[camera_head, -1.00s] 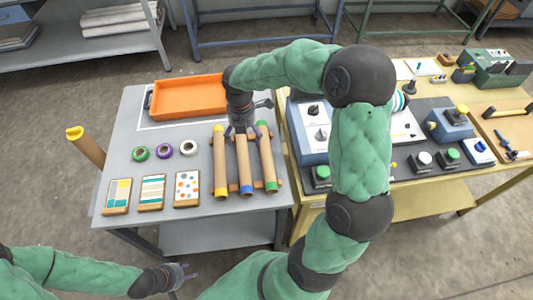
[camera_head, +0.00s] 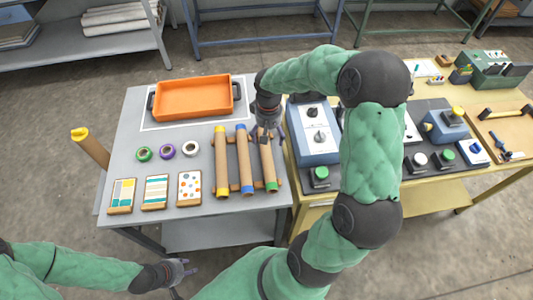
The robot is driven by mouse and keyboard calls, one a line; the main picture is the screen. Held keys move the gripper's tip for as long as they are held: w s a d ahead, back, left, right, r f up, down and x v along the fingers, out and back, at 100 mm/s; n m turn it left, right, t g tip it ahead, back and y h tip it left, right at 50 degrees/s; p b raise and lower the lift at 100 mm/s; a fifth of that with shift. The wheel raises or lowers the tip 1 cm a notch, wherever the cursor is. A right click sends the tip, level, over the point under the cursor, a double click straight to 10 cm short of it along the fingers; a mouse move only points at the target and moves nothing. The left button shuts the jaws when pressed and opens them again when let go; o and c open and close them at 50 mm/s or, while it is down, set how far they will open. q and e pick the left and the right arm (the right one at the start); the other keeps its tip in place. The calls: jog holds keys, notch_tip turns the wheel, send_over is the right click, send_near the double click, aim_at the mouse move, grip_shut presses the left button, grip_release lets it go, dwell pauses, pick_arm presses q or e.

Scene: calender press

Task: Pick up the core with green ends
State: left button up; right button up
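The core with green ends (camera_head: 268,168) is the rightmost of three brown tubes lying side by side on the grey table. Its near green end shows; its far end is hidden under my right gripper. The core with yellow ends (camera_head: 221,165) and the core with blue ends (camera_head: 244,165) lie to its left. My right gripper (camera_head: 269,137) points down over the far part of the green-ended core, its fingers apart, one towards each side. I cannot tell whether they touch it. My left gripper (camera_head: 187,268) is open and empty, low in front of the table.
An orange tray (camera_head: 192,112) stands at the back of the table. Green, purple and white tape rolls (camera_head: 167,152) and several patterned cards (camera_head: 155,192) lie at the left. A blue-grey control machine (camera_head: 316,145) stands close to the right. A yellow-topped tube (camera_head: 90,147) stands beyond the left edge.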

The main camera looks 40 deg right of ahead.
aim_at(269, 153)
jog(key=f+m, duration=0.1)
jog(key=f, duration=0.1)
jog(key=f+m+b, duration=0.1)
jog(key=f, duration=0.1)
jog(key=f+m, duration=0.1)
jog(key=f, duration=0.1)
jog(key=shift+s+d, duration=0.3)
jog(key=f, duration=0.1)
jog(key=f+b, duration=0.1)
jog(key=f, duration=0.1)
jog(key=a+f+b, duration=0.1)
jog(key=f, duration=0.1)
jog(key=shift+s, duration=0.15)
jog(key=c, duration=1.3)
